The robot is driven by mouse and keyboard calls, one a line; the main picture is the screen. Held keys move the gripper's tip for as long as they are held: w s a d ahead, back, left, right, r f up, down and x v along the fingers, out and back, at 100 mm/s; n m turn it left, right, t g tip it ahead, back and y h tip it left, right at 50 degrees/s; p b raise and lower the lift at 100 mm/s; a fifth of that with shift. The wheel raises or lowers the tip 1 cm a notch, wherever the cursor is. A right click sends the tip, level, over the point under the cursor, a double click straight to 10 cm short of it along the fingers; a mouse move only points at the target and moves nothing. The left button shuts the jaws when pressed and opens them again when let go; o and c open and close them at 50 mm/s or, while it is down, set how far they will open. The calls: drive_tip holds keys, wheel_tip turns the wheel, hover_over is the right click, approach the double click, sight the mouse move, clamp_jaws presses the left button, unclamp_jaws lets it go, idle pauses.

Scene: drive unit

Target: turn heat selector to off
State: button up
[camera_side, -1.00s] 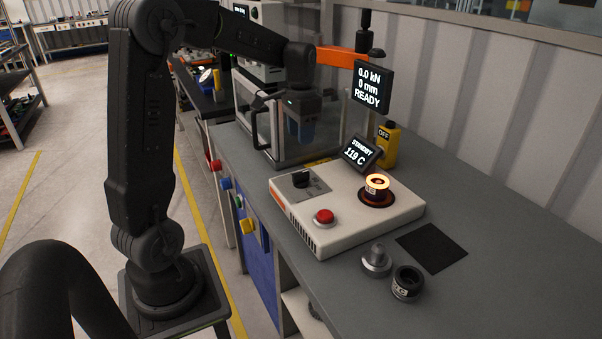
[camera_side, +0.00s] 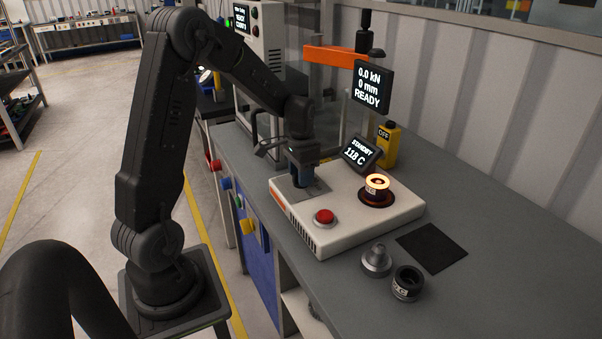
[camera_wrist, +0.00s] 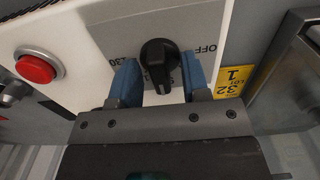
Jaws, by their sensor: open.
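The heat selector is a black knob (camera_wrist: 158,58) on a grey plate of the white heater unit (camera_side: 338,225). In the wrist view its bar stands roughly up and down in the picture; the OFF label is to its upper right and a 30 label to its left. I cannot tell which mark it points at. My gripper (camera_wrist: 159,66) has its blue fingers open, one on each side of the knob, with a gap showing on both sides. In the side view my gripper (camera_side: 303,178) is low over the plate and hides the knob.
A red button (camera_side: 325,217) and a glowing heater collar (camera_side: 377,187) are on the same unit. Its display (camera_side: 361,153) reads STANDBY 118 C. A yellow OFF-labelled box (camera_side: 389,147) stands behind. A metal part (camera_side: 376,262) and a dark ring (camera_side: 407,283) lie in front.

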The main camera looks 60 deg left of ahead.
clamp_jaws()
drive_tip(key=shift+n, duration=0.4)
drive_tip(key=n, duration=0.3)
drive_tip(key=shift+n, duration=0.4)
drive_tip(key=n, duration=0.4)
drive_tip(key=shift+n, duration=0.3)
drive_tip(key=n, duration=0.8)
drive_tip(key=shift+n, duration=0.3)
